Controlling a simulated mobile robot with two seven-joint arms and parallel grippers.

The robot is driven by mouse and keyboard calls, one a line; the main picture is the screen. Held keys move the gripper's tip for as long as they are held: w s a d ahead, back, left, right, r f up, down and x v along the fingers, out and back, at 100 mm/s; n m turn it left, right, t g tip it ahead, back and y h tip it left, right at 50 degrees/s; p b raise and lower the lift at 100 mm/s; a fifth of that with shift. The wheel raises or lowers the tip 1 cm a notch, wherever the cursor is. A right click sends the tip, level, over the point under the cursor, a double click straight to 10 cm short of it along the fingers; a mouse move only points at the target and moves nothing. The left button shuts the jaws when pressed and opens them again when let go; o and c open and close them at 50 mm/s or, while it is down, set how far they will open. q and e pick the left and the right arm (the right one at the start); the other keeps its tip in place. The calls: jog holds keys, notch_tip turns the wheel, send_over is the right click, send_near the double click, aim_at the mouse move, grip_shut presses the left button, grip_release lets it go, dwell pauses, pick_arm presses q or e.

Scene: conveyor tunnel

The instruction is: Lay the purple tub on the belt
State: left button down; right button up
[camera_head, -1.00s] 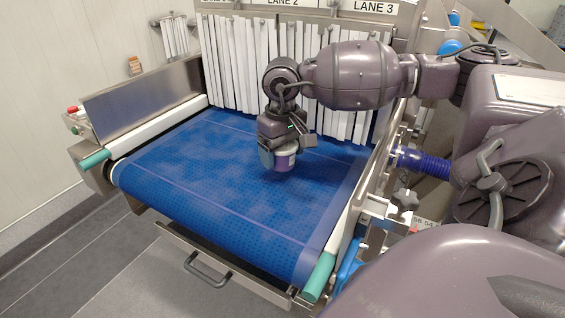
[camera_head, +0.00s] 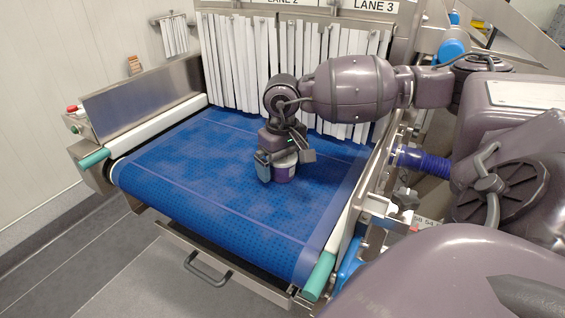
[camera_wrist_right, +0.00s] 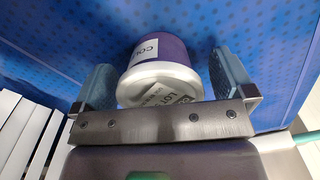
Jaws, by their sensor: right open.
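The purple tub (camera_head: 284,172), with a white lid and a white label, stands upright on the blue belt (camera_head: 190,165) under my right gripper (camera_head: 284,168). In the right wrist view the tub (camera_wrist_right: 160,54) shows its lid towards the camera, between the two fingers of the right gripper (camera_wrist_right: 160,82). The fingers are spread, with a gap between each finger and the tub. My left gripper is in no view.
White strip curtains (camera_head: 245,65) hang across the tunnel mouth behind the arm. A steel side guard (camera_head: 140,98) borders the belt on the left, and a frame with a teal roller end (camera_head: 319,277) on the right. The front and left of the belt are clear.

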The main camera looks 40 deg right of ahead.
jog(key=shift+r, duration=0.1)
notch_tip(320, 180, up, 12)
dwell(0.5)
dwell(0.5)
